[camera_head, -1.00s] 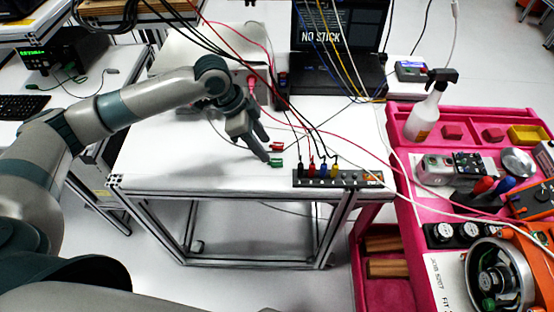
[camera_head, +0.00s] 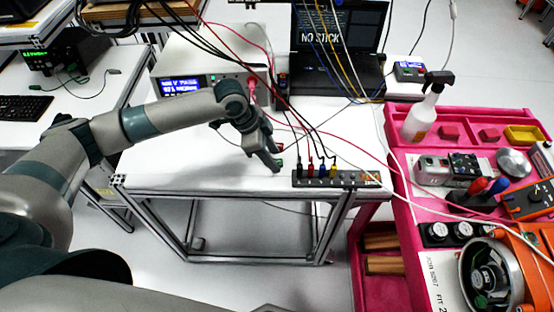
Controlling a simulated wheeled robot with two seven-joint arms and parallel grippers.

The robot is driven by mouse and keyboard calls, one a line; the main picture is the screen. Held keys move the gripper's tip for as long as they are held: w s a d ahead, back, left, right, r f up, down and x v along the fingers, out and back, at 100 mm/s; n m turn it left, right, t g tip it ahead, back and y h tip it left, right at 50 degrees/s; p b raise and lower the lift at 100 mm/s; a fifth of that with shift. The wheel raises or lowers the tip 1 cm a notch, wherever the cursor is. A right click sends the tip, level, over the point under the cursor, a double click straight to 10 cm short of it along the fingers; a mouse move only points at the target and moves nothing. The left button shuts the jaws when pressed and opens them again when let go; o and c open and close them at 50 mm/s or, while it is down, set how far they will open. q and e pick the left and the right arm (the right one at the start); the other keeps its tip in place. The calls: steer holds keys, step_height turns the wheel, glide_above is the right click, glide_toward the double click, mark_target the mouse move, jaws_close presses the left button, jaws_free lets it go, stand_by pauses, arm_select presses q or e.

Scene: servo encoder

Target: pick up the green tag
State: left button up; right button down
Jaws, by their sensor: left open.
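The green tag (camera_head: 280,163) lies on the white table (camera_head: 190,170), left of the terminal strip. Only a small part of it shows beside my left gripper. My left gripper (camera_head: 273,162) points down at the tag, its fingers open and hiding most of it. I cannot tell whether the fingers touch the tag. My right gripper is not in view.
A terminal strip (camera_head: 336,179) with several plugged leads stands at the table's front edge, right of the gripper. Cables hang close behind the gripper. A bench instrument (camera_head: 185,84) and a laptop (camera_head: 340,72) stand behind. A pink cart (camera_head: 398,165) is on the right.

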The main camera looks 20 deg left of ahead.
arm_select(q)
steer(key=shift+d+f, duration=0.1)
steer(key=shift+f, duration=0.3)
steer(key=shift+c, duration=0.3)
jaws_close()
steer(key=shift+r, duration=0.15)
steer(key=shift+r+b, duration=0.4)
steer(key=shift+r, duration=0.25)
step_height(320, 180, up, 2)
steer(key=shift+r+b, duration=0.25)
steer(key=shift+b, duration=0.3)
steer(key=s+d+r+b, duration=0.2)
steer(key=s+d+r, duration=0.5)
steer(key=s, duration=0.2)
steer(key=shift+s, duration=0.2)
